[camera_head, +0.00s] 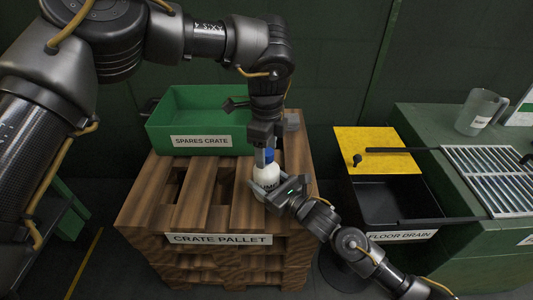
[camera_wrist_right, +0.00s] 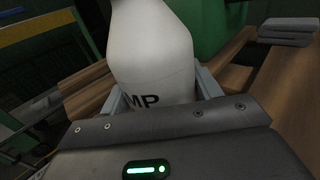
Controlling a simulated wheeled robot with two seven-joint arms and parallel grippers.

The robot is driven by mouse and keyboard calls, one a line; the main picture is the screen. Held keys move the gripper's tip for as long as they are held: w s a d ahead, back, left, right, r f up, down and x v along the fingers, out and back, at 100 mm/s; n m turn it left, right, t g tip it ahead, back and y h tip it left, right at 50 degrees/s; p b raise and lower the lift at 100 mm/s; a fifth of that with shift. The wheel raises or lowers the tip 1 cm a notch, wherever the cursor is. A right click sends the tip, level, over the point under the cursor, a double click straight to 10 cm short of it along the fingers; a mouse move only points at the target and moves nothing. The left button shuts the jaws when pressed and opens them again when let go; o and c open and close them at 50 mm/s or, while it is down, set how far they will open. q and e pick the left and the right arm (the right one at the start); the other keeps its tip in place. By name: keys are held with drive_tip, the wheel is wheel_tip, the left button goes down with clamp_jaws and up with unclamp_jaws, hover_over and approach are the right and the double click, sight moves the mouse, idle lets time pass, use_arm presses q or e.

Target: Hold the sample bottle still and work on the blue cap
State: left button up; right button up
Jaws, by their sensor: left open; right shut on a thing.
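The white sample bottle (camera_head: 266,178) stands upright on the crate pallet (camera_head: 190,222), near its right side. Its blue cap (camera_head: 269,156) shows in part at the top. My right gripper (camera_head: 272,193) is shut on the bottle's body from the front right. In the right wrist view the bottle (camera_wrist_right: 152,50) fills the space between the fingers, with part of its label showing. My left gripper (camera_head: 265,152) points down from above, its open fingers at the cap. A finger hides part of the cap, and I cannot tell whether they touch.
To the right are a yellow panel (camera_head: 375,143), the floor drain basin (camera_head: 395,200), a metal grate (camera_head: 492,178) and a jug (camera_head: 480,112).

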use_arm(q)
drive_tip(key=m, duration=1.2)
drive_tip(key=c, duration=1.1)
drive_tip(key=n, duration=1.6)
drive_tip(key=shift+n, duration=0.3)
drive_tip(key=n, duration=0.5)
drive_tip(key=shift+r, duration=0.1)
